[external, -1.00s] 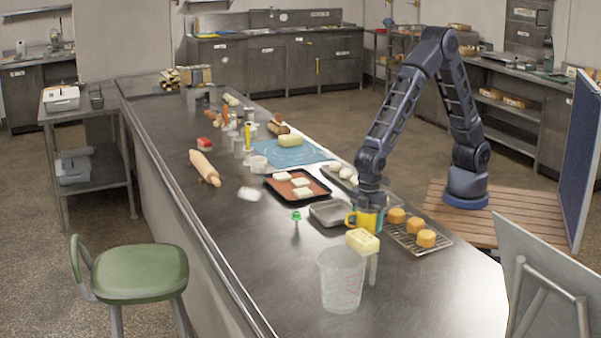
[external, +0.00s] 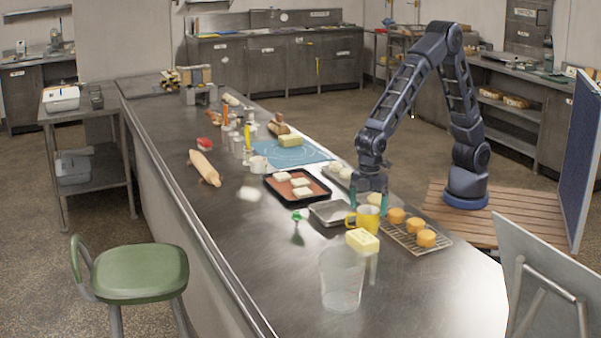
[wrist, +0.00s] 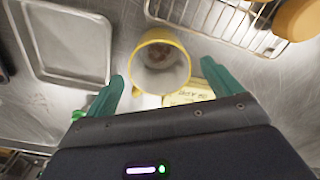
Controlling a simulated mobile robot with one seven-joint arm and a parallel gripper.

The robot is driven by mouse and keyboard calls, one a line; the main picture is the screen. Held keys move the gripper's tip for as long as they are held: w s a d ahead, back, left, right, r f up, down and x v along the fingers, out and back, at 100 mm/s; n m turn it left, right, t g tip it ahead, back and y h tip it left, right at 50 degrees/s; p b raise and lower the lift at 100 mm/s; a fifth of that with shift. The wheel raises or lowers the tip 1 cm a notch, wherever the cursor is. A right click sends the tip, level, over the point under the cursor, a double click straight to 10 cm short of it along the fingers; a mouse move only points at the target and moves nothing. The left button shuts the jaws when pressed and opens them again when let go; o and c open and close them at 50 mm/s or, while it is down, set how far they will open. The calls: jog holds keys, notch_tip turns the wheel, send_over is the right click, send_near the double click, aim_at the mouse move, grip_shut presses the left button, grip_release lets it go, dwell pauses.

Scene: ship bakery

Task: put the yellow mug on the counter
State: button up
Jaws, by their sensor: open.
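The yellow mug (external: 368,219) stands upright on the metal counter (external: 420,290), between a shallow metal tray and a wire rack, its handle toward the left in the external view. In the wrist view the mug (wrist: 172,42) is seen from above, with a pale inside and something brownish at the bottom. My gripper (external: 371,191) is open and empty just above and slightly behind the mug. In the wrist view its teal fingers (wrist: 163,72) are spread on either side of the mug, apart from it.
The metal tray (external: 322,207) is left of the mug; the wire rack (external: 431,242) with several orange-brown cakes is right. A yellow butter block (external: 362,241) and a clear container (external: 341,280) stand in front. The counter's front right is clear.

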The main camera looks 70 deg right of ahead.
notch_tip(320, 180, up, 6)
dwell(0.4)
jog(key=shift+w+r, duration=0.1)
